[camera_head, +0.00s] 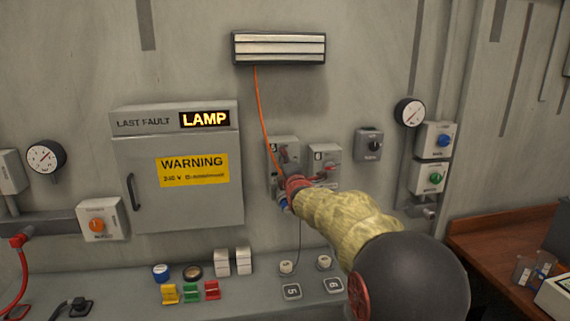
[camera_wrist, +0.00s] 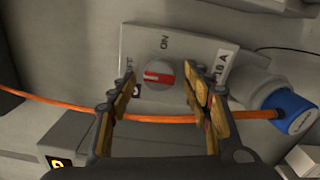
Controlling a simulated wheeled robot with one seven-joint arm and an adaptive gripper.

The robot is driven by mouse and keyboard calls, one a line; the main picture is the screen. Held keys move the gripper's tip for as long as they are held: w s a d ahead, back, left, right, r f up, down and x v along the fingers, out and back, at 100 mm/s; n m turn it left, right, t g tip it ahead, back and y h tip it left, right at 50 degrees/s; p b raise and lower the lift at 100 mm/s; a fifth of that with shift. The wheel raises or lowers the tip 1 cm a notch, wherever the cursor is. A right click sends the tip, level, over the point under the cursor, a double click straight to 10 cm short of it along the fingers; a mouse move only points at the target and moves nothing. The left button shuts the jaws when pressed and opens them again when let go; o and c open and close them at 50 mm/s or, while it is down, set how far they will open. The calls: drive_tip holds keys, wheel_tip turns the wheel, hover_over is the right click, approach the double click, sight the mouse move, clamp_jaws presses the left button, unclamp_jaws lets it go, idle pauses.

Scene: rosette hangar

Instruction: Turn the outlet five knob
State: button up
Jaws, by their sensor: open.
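The outlet box marked 5 (camera_head: 275,146) is on the wall in the head view, partly hidden behind my arm. In the wrist view its pale face (camera_wrist: 215,52) carries a round grey knob (camera_wrist: 159,75) with a red bar lying roughly level in the picture. "ON" is printed above the knob, and a label to its left is partly covered. My gripper (camera_wrist: 160,92) is open, with a finger on each side of the knob as seen there. I cannot tell whether they touch it. In the head view my gripper (camera_head: 293,185) is in front of the box.
An orange cable (camera_wrist: 60,103) crosses behind my fingers to a blue plug (camera_wrist: 292,110) beside the box. A second outlet box (camera_head: 326,158) is close on the right in the head view. A desk panel (camera_head: 240,290) with buttons lies below.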

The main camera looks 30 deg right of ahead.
drive_tip(key=shift+s, duration=0.1)
drive_tip(key=v, duration=1.2)
idle(0.4)
